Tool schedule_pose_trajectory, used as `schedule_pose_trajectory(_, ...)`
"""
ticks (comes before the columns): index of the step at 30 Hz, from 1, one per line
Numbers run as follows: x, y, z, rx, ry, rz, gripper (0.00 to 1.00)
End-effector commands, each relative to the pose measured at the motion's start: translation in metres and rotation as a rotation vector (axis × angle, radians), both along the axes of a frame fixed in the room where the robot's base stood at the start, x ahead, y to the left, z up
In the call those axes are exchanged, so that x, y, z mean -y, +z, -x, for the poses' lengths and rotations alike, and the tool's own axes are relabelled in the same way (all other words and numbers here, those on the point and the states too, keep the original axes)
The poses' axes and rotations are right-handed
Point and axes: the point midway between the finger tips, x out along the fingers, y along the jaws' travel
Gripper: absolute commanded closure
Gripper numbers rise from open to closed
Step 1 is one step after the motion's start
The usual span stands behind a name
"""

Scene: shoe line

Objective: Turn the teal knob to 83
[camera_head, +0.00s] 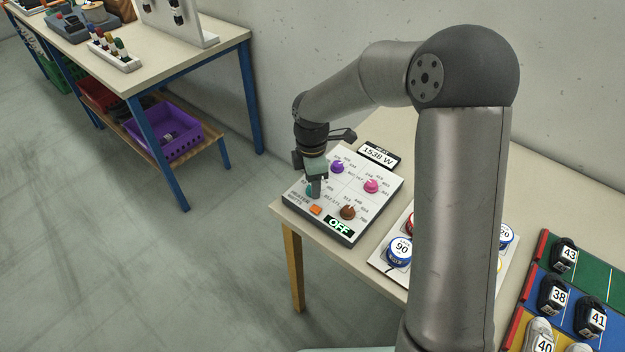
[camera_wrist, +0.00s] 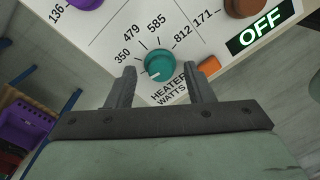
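The teal knob (camera_wrist: 160,65) is on a white control panel (camera_head: 361,219), above the words "HEATER WATTS" in the wrist view. Marks 350, 479, 585 and 812 surround it; I see no mark reading 83. Its white pointer line appears toward the lower left, away from these numbers. In the head view the teal knob (camera_head: 309,190) is partly hidden by my gripper (camera_head: 316,195). My gripper (camera_wrist: 160,72) is open, with one finger on each side of the knob in the wrist view. Gaps show between the fingers and knob; the exact height is unclear.
The panel also has a purple knob (camera_head: 337,167), a pink knob (camera_head: 371,186), a brown knob (camera_head: 348,212), an orange button (camera_head: 316,210) and a display (camera_head: 339,225) reading OFF. A sign (camera_head: 377,155) behind reads 1538 W. Round numbered items (camera_head: 399,250) stand to the right.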

Motion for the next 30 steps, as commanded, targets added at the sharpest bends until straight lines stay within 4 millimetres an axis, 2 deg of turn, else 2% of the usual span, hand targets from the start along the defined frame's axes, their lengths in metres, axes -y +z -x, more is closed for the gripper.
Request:
schedule_pose_trajectory(7, 0.000, 0.003, 0.000, -0.001, -0.001, 0.000, 0.52)
schedule_pose_trajectory(11, 0.000, 0.018, -0.001, 0.002, -0.002, 0.000, 0.52)
schedule_pose_trajectory(24, -0.002, 0.122, -0.006, 0.004, -0.001, -0.001, 0.52)
schedule_pose_trajectory(30, -0.002, 0.157, -0.007, 0.002, -0.001, 0.000, 0.52)
